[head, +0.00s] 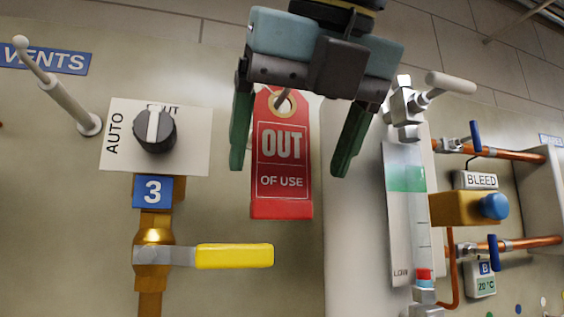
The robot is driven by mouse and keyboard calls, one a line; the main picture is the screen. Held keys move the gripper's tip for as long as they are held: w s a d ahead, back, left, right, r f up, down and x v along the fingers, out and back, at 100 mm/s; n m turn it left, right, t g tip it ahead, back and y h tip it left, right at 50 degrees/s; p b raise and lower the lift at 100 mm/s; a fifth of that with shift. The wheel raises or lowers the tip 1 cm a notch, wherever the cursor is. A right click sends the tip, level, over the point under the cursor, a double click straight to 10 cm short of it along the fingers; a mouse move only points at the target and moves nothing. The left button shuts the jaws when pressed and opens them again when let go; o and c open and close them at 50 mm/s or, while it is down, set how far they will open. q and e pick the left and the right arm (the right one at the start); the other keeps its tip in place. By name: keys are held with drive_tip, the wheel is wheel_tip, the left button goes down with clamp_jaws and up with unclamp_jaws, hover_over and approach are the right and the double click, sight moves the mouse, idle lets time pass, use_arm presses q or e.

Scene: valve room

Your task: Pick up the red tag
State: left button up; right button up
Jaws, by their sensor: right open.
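The red tag (282,170) hangs upright on the wall panel, marked "OUT OF USE" in white. A hook shows at the ringed hole near its top. My right gripper (294,168) comes in from the top of the view, pointing down. Its two green fingers are open, one on each side of the tag's upper part in the picture. The left finger overlaps or nearly meets the tag's left edge, and a gap shows on the right. I cannot tell how far in front of the tag the fingers are. My left gripper is not in view.
Left of the tag are a selector knob (155,130), a blue "3" plate (153,191) and a yellow valve lever (234,256). A grey peg (72,107) juts out at upper left. Right are a sight gauge (420,225), copper pipes and a brass valve with a blue knob (494,206).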

sight(282, 179)
drive_tip(key=p+x, duration=0.1)
drive_tip(key=x, duration=0.3)
drive_tip(key=shift+w+a+r, duration=0.1)
drive_tip(key=shift+w+r, duration=0.05)
drive_tip(key=shift+r, duration=0.05)
drive_tip(key=shift+w+f, duration=0.25)
drive_tip(key=shift+w, duration=0.05)
drive_tip(key=shift+a+f, duration=0.1)
drive_tip(key=shift+s, duration=0.1)
drive_tip(key=c, duration=1)
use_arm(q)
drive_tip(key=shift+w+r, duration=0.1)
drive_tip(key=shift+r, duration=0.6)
use_arm(e)
drive_tip(key=shift+c, duration=0.3)
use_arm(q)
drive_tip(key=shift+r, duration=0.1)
